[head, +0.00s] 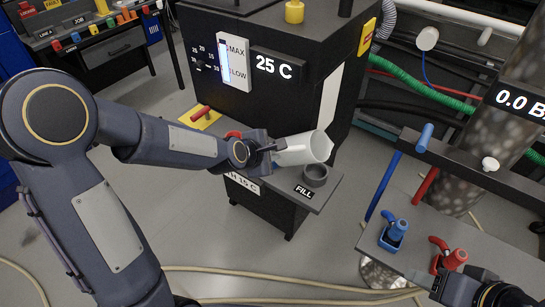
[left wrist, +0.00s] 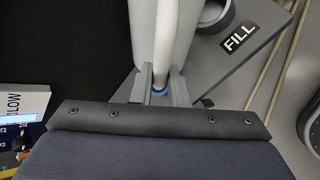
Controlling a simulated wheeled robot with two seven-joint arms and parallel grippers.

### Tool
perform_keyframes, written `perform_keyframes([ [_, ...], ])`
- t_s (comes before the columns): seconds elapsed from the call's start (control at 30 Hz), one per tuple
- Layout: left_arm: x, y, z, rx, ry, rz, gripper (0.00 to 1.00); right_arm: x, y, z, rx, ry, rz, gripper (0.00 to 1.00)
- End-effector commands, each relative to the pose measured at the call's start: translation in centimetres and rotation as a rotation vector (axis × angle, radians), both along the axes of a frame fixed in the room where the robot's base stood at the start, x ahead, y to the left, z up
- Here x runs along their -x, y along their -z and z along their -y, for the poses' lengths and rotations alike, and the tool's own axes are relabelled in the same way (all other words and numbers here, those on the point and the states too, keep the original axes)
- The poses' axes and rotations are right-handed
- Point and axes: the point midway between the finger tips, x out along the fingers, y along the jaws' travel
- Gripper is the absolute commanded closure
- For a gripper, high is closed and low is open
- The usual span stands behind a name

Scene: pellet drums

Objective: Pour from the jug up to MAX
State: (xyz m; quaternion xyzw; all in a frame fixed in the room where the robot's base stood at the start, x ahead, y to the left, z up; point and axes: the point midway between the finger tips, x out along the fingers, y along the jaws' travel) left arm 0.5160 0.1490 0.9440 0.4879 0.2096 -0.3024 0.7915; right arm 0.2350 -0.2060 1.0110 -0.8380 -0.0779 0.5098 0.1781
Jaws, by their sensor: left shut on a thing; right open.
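The white jug (head: 305,149) is tilted, its open end toward the right, above and beside the round fill port (head: 315,174) on the FILL ledge. My left gripper (head: 272,148) is shut on the jug's handle; the left wrist view shows the handle (left wrist: 163,45) between the fingers (left wrist: 160,88). No stream shows. The gauge (head: 236,62) on the black machine (head: 290,100) has MAX above LOW; its level is too small to read surely. My right gripper (head: 440,285) is open at the lower right, near a red valve (head: 457,258).
A blue valve (head: 393,234) stands on the grey shelf (head: 410,262) at right. A red-handled fitting (head: 200,113) is left of the jug. A bench (head: 95,45) stands at the back left. Hoses (head: 300,282) lie on the floor.

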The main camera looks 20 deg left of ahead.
Motion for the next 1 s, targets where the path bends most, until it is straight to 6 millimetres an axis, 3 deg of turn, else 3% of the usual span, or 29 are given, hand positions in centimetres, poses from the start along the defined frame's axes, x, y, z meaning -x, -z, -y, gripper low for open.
perform_keyframes([
  [0.43,0.1,-0.1,0.1,0.088,-0.086,0.090,1.00,0.0,3.4,0.0,0.000,0.000,0.000,0.49],
  [1.0,0.1,-0.4,0.1,0.115,-0.112,0.113,1.00,0.0,3.9,0.0,0.000,0.000,0.000,0.49],
])
